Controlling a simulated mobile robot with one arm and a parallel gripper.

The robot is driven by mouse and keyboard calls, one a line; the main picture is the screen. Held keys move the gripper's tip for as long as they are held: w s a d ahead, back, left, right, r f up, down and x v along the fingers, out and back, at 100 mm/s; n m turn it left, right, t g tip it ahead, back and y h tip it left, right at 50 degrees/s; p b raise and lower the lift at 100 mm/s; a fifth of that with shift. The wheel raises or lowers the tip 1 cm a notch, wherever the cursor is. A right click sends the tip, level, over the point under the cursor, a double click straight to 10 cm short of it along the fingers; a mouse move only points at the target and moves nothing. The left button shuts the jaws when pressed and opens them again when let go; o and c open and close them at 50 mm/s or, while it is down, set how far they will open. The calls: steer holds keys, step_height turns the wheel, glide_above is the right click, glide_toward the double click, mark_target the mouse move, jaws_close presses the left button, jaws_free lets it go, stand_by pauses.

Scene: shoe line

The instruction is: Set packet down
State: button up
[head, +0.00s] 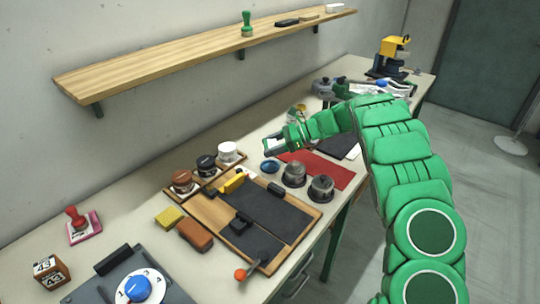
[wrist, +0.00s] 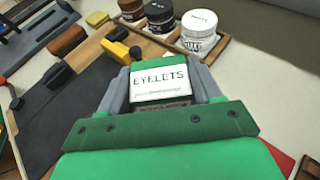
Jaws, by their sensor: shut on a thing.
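My gripper (head: 277,145) reaches over the bench from the right, and its grey fingers show on both sides of the packet in the wrist view. It is shut on a packet (wrist: 160,86), white with a green top band and the word EYELETS. In the head view, the packet (head: 271,144) is a small pale shape at the fingertips, beyond the small blue dish (head: 270,167) and right of the jars. The packet's underside is hidden, and I cannot tell whether it touches the bench.
A wooden rack holds a white-lidded jar (head: 228,152), a black jar (head: 206,166) and a brown jar (head: 183,181). A wall shelf (head: 190,61) runs above.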

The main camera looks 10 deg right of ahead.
steer(key=shift+w+f, duration=1)
steer(key=shift+f, duration=1.8)
steer(key=shift+f, duration=0.35)
steer(key=shift+f, duration=0.35)
